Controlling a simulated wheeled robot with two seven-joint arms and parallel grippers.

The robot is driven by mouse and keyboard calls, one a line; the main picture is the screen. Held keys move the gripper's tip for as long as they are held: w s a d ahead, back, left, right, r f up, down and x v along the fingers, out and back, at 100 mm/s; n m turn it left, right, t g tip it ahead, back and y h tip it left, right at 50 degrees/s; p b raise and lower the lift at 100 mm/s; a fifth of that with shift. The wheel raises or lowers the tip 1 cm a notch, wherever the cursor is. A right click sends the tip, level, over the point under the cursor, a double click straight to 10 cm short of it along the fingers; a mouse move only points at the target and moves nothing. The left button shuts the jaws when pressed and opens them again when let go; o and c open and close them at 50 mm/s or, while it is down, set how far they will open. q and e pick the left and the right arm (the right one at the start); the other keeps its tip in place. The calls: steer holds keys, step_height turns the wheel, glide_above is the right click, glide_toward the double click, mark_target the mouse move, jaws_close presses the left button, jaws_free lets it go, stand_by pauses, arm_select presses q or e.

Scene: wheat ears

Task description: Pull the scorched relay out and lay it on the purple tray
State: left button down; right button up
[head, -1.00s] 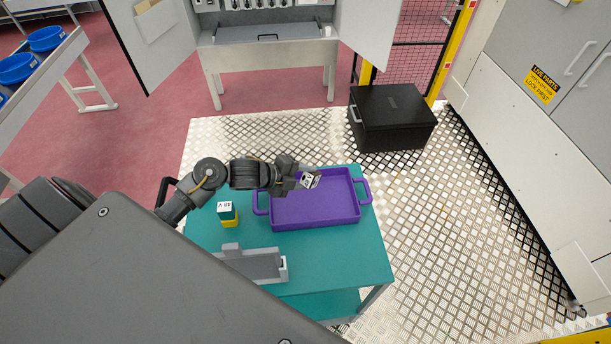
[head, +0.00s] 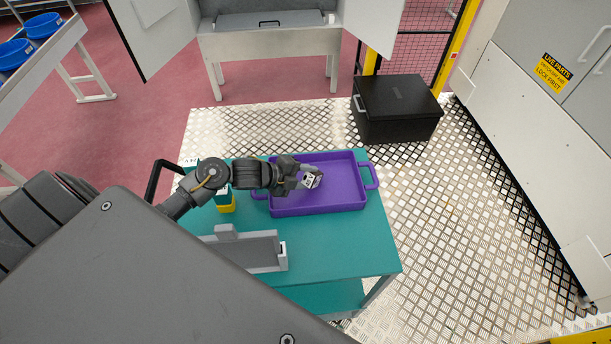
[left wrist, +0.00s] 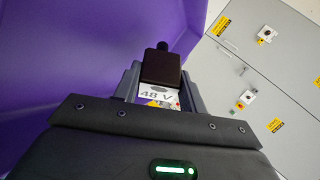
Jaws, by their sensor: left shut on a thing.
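The purple tray (head: 345,192) lies on the teal cart, and it fills the left of the left wrist view (left wrist: 60,60). My left gripper (head: 308,178) is over the tray's inside in the head view. It is shut on a relay (left wrist: 160,68), which has a dark brown-black body and a white "48 V" label; the relay's pale label also shows in the head view (head: 313,178). Whether the relay touches the tray floor cannot be told. My right gripper is not in view.
A teal and yellow block (head: 226,204) stands left of the tray, partly behind my arm. A grey holder (head: 250,252) sits at the cart's front. The teal cart top (head: 340,245) is clear at the right front. A black case (head: 397,110) stands on the floor behind.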

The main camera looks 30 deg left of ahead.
arm_select(q)
steer(key=c, duration=0.7)
jaws_free()
steer(key=shift+b+v, duration=1.05)
steer(key=shift+v, duration=4.35)
steer(key=shift+w+a, duration=0.1)
